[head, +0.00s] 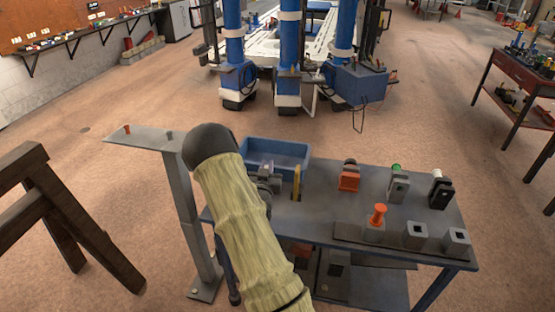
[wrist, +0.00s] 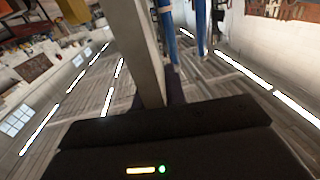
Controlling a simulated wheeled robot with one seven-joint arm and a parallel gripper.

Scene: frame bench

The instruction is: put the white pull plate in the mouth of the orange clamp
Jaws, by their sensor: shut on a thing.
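My gripper (head: 273,184) is beside the left end of the bench top, in front of the blue tray, and my forearm partly hides it. In the wrist view a long pale grey-white plate (wrist: 138,50) rises from the dark gripper body. It appears to be the white pull plate, held in the shut jaws. In the head view I cannot clearly make out the plate. The orange clamp (head: 349,177) stands on the bench to the right of my gripper, clearly apart from it. Its mouth is too small to make out.
A thin yellow upright piece (head: 297,183) stands just right of my gripper. A blue tray (head: 290,151) lies behind. Square sockets (head: 415,236) and an orange peg (head: 378,213) line the front.

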